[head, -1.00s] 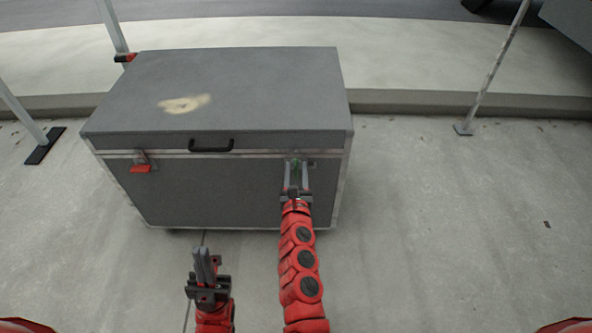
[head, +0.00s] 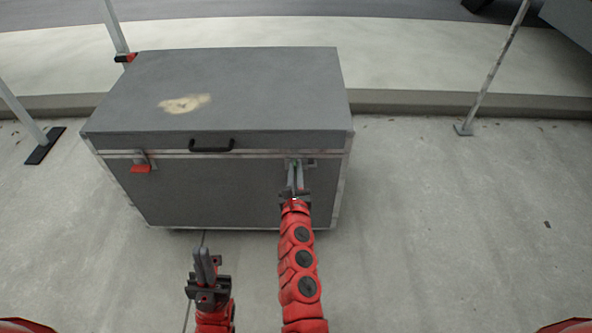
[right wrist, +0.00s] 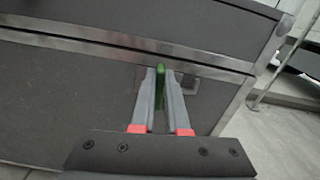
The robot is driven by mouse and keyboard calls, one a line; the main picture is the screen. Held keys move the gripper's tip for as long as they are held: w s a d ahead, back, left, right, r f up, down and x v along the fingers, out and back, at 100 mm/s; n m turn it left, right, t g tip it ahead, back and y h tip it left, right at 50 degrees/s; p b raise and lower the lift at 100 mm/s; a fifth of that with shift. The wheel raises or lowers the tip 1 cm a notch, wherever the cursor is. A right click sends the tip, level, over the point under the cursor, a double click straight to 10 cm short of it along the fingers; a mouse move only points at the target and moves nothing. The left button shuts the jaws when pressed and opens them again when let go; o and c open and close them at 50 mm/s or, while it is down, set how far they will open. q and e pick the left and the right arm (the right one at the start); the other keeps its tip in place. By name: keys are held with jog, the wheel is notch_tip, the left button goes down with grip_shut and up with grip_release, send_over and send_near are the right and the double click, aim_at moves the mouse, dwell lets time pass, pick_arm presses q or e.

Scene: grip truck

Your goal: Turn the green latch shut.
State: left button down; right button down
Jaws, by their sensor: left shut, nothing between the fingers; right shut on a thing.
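The green latch (right wrist: 159,88) is on the front of a grey case (head: 220,187), near its right end just below the lid seam. In the right wrist view it stands as a narrow green strip between my fingers. In the head view only a little green (head: 295,164) shows; the fingers hide the rest. My right gripper (head: 297,172) is shut on the latch; it also fills the right wrist view (right wrist: 160,90). My left gripper (head: 203,258) is shut and empty, low in front of the case, apart from it.
A red latch (head: 140,168) hangs on the left of the case front. A black handle (head: 211,147) is at the lid's middle. Metal poles (head: 495,70) stand on the pavement behind.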

jog(key=n, duration=0.6)
jog(key=a+n, duration=0.1)
jog(key=n, duration=0.1)
jog(key=shift+f+n+p, duration=0.25)
jog(key=shift+n+p, duration=0.15)
jog(key=n+p, duration=0.1)
jog(key=n, duration=0.3)
jog(key=shift+a+f+p, duration=0.15)
jog(key=shift+f+p, duration=0.05)
jog(key=shift+p, duration=0.15)
jog(key=shift+f+n+p, duration=0.15)
jog(key=shift+n+p, duration=0.25)
jog(key=shift+n, duration=0.55)
jog(key=shift+f+n+p, duration=0.1)
jog(key=shift+n+p, duration=0.25)
jog(key=shift+n, duration=0.6)
jog(key=c, duration=0.9)
grip_release()
